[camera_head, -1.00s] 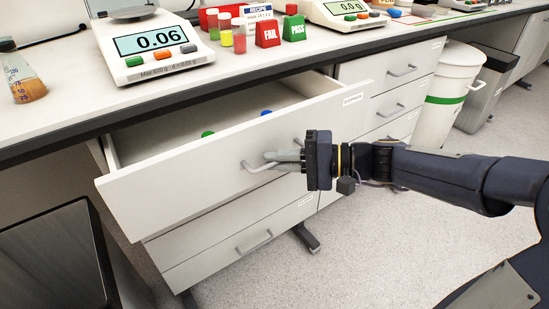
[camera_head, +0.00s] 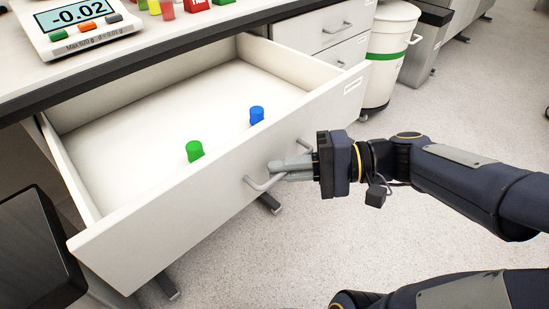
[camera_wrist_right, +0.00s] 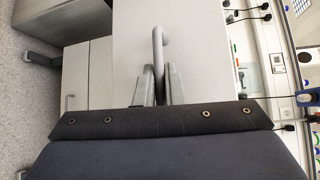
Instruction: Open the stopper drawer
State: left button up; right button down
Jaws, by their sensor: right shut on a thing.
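The stopper drawer (camera_head: 150,232) stands well out from under the bench, and its white inside shows from above. A green stopper (camera_head: 194,151) and a blue stopper (camera_head: 257,115) stand in it near the front panel. My right gripper (camera_head: 275,170) is shut on the drawer's bar handle (camera_head: 262,184) at the middle of the front. In the right wrist view the handle (camera_wrist_right: 158,45) runs between the two fingers (camera_wrist_right: 158,88). My left gripper is not in view.
A scale (camera_head: 85,22) reading -0.02 stands on the bench above the drawer. Other closed drawers (camera_head: 325,30) and a white bin with a green band (camera_head: 388,50) are at the back right. A dark box (camera_head: 35,250) is at the left. The floor at right is clear.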

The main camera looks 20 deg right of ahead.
jog(key=shift+s, duration=0.15)
jog(key=c, duration=1.5)
grip_release()
jog(key=p+v, duration=0.1)
jog(key=v, duration=0.7)
jog(key=shift+f+p, duration=0.1)
jog(key=shift+p, duration=0.25)
